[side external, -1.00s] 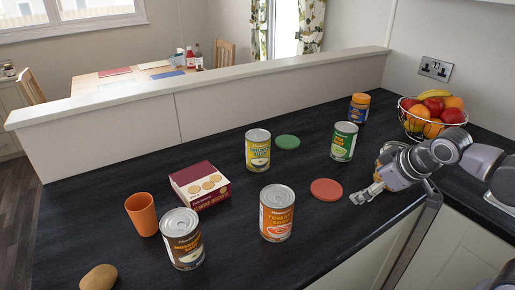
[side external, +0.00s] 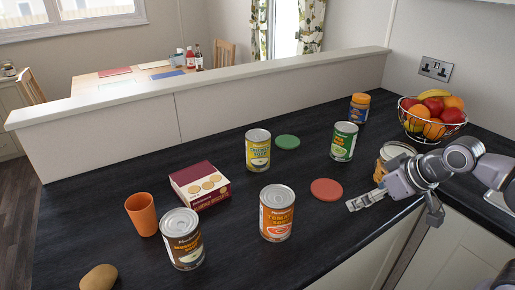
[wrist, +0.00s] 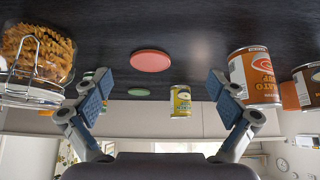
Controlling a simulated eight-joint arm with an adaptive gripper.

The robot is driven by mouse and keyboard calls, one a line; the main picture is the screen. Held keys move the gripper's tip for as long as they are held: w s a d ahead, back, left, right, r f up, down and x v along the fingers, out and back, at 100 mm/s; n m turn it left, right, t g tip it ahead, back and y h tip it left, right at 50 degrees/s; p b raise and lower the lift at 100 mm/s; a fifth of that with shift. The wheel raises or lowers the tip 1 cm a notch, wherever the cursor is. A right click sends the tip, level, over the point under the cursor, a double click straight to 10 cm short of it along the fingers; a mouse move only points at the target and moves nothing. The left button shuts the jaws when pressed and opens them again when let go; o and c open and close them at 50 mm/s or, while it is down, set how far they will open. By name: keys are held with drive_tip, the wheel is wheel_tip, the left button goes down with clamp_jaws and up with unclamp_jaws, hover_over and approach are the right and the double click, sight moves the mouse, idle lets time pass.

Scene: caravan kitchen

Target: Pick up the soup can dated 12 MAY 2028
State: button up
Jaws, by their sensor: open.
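Several soup cans stand upright on the dark counter; no date is readable on any. In the side view they are a yellow can (side external: 258,151), a green-labelled can (side external: 344,142), an orange-red tomato can (side external: 277,213) and a brown mushroom can (side external: 183,240). My gripper (side external: 394,207) is open and empty at the counter's right front edge, apart from every can. The wrist view looks upside down: the yellow can (wrist: 181,101) shows between the open fingers (wrist: 160,85), the tomato can (wrist: 254,78) and a partly cut-off brown can (wrist: 309,86) to the right.
A pasta jar (wrist: 36,57) stands close to my gripper, partly hidden in the side view. A red disc (side external: 326,189), green disc (side external: 287,142), biscuit box (side external: 200,184), orange cup (side external: 141,214), potato (side external: 99,278), blue jar (side external: 359,108) and fruit basket (side external: 432,134) are around.

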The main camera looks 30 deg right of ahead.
drive_tip(key=w+a+r+n+g+h, duration=0.1)
drive_tip(key=w+r+n, duration=0.45)
drive_tip(key=w, duration=0.35)
drive_tip(key=w+a+r+n+g, duration=0.2)
drive_tip(key=w+r+n, duration=0.35)
drive_tip(key=w, duration=0.25)
drive_tip(key=n+g+h, duration=0.2)
drive_tip(key=n+h, duration=0.1)
drive_tip(key=n, duration=0.8)
hover_over(261, 146)
drive_tip(key=w, duration=0.2)
drive_tip(key=f, duration=0.2)
drive_tip(key=a+f, duration=0.1)
drive_tip(key=f, duration=0.1)
drive_tip(key=shift+s+f, duration=0.1)
drive_tip(key=shift+f, duration=0.15)
drive_tip(key=shift+w+f+n, duration=0.2)
drive_tip(key=shift+f+n, duration=0.2)
drive_tip(key=x, duration=1)
drive_tip(key=shift+f, duration=0.25)
drive_tip(key=shift+d, duration=0.1)
drive_tip(key=c, duration=1.7)
